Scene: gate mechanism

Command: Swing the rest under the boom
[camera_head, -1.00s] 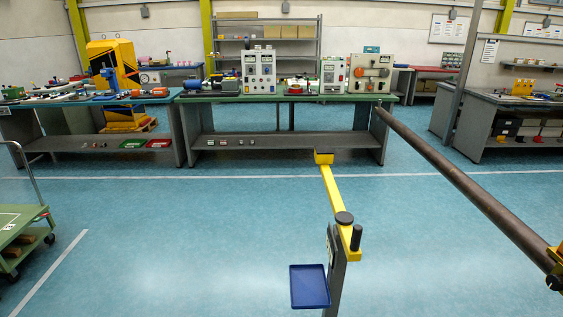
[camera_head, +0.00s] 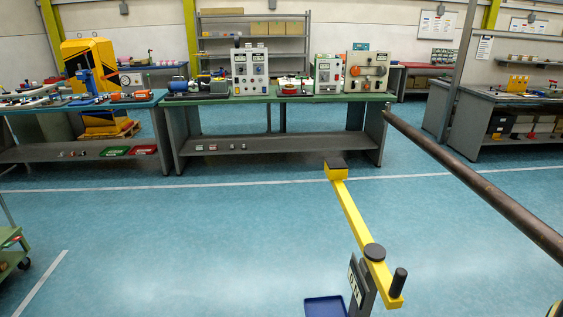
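The rest is a yellow arm (camera_head: 353,217) on a grey post (camera_head: 362,287). It has a black-topped yellow cradle (camera_head: 336,170) at its far end, a dark round pivot cap on the post and a black upright handle (camera_head: 398,282) at its near end. The boom (camera_head: 480,188) is a long dark brown pole that slants from the upper middle down to the right edge. The cradle stands to the left of the boom, apart from it in the picture. Neither of my grippers shows.
A blue tray (camera_head: 325,307) sits beside the post at the bottom edge. A green-topped bench (camera_head: 280,98) with instruments stands across the back. A green cart (camera_head: 12,250) is at the left edge. The blue floor (camera_head: 190,250) between cart and post is clear.

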